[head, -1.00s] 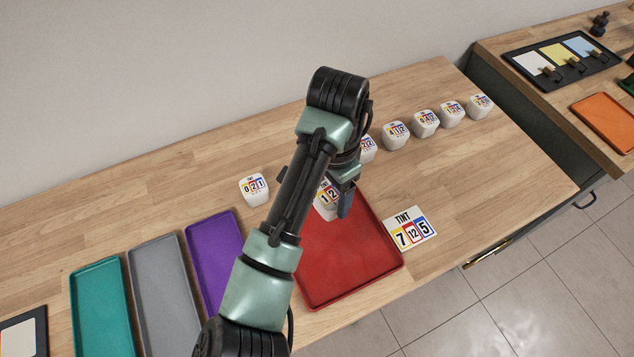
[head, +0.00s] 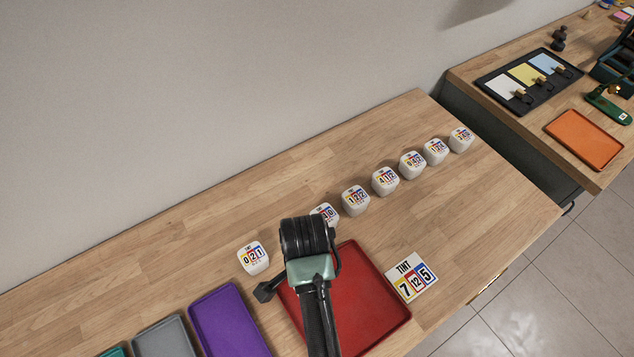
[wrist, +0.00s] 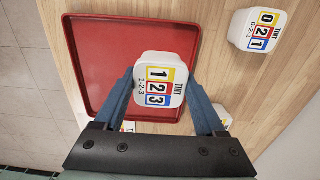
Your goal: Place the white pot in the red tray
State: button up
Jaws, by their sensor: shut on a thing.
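A white pot (wrist: 160,88) with a colour label reading TINT 1 2 3 is between the fingers of my gripper (wrist: 161,78) in the wrist view. The gripper is shut on it. The red tray (wrist: 100,45) lies below; the pot overlaps the tray's right part in that view. I cannot tell its height above the tray floor. In the head view my arm covers the left part of the red tray (head: 370,300) and hides the held pot and the fingertips.
A white pot marked 0 2 1 (head: 253,257) stands left of my arm, and several similar pots (head: 385,181) run in a row behind. A tint card (head: 411,278) lies right of the red tray. A purple tray (head: 228,320) is on its left. An orange tray (head: 584,140) is on the farther counter.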

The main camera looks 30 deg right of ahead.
jog(key=shift+f, duration=2.8)
jog(key=shift+w, duration=0.1)
jog(key=shift+f, duration=0.2)
jog(key=o, duration=1.4)
jog(key=shift+r, duration=0.1)
notch_tip(320, 180, up, 12)
jog(key=shift+r, duration=0.15)
